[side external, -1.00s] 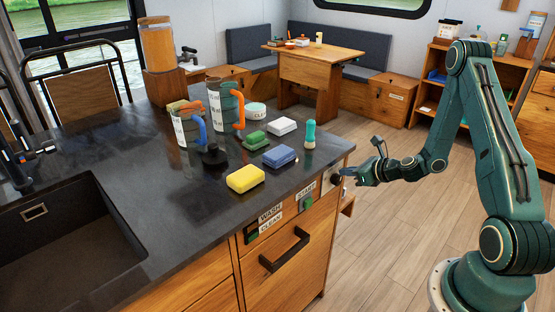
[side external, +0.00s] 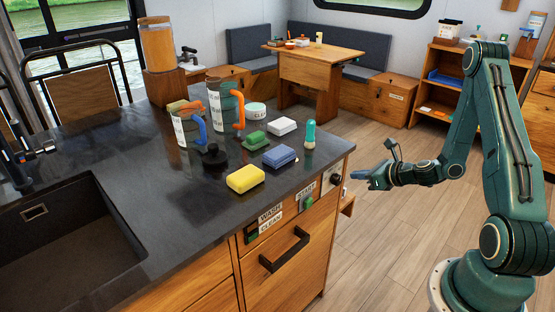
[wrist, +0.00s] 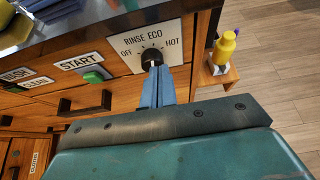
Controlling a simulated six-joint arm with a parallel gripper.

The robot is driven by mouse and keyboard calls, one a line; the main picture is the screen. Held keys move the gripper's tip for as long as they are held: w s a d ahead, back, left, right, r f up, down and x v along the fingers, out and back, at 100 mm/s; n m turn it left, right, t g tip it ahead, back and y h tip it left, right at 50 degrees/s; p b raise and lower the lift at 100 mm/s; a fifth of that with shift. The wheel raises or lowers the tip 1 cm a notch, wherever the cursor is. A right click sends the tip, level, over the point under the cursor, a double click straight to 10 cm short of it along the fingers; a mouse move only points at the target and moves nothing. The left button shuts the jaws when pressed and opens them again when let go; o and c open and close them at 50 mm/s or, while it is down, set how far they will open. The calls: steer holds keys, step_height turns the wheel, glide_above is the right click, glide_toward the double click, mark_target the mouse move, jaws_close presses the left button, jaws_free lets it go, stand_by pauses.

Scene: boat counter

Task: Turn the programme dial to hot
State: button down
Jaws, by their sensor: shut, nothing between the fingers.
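The programme dial (side external: 336,178) is a dark round knob on a pale plate at the right end of the counter front. In the wrist view the dial (wrist: 152,58) sits among the labels OFF, RINSE, ECO and HOT, with HOT at the right. Its pointer is too small to read surely, and my fingers partly cover the knob's lower part. My gripper (side external: 358,175) is shut and empty, apart from the dial and to its right in the side view. Its blue fingers (wrist: 158,82) point towards the dial in the wrist view.
A START panel with a green button (wrist: 94,76) and the WASH and CLEAN labels (side external: 270,217) lie left of the dial. A dark drawer handle (side external: 285,250) sticks out below.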

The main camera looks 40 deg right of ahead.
mark_target(336, 180)
steer(key=shift+s, duration=1.05)
steer(key=a, duration=0.1)
steer(key=s+a, duration=0.1)
steer(key=a, duration=0.1)
steer(key=shift+f, duration=0.15)
steer(key=shift+w, duration=0.2)
steer(key=shift+w, duration=3.3)
steer(key=shift+d+f, duration=0.1)
steer(key=shift+f, duration=0.1)
steer(key=shift+d+r, duration=0.15)
steer(key=shift+d, duration=0.6)
